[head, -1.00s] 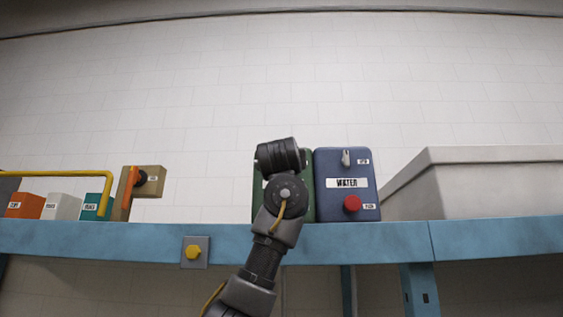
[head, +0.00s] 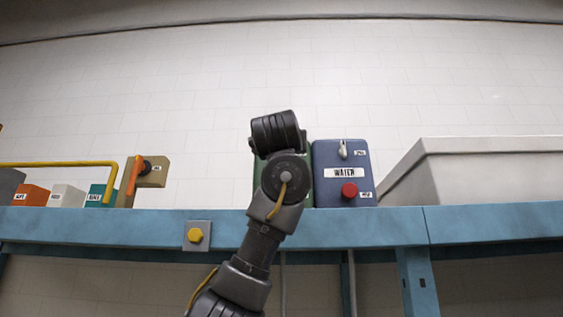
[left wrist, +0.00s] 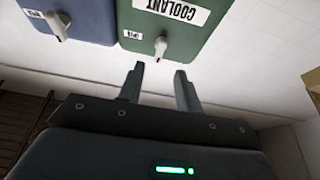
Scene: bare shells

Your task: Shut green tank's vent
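The green tank (head: 258,180) stands on the blue shelf, mostly hidden behind my left arm in the head view. In the left wrist view the green tank (left wrist: 182,38) appears upside down with a COOLANT label (left wrist: 172,10). Its small pale vent lever (left wrist: 160,46) sits near the tank's edge beside a small white tag (left wrist: 131,35), too small to read surely. My left gripper (left wrist: 160,69) is open and empty; its fingertips are just short of the lever, which lines up with the gap between them. My right gripper is not in view.
A blue WATER tank (head: 325,190) with a similar lever and a red knob (head: 349,190) stands close beside the green one. A pale bin (head: 480,170) is to the right. Small boxes, a yellow rail (head: 60,164) and an orange-handled tan box (head: 153,170) are left.

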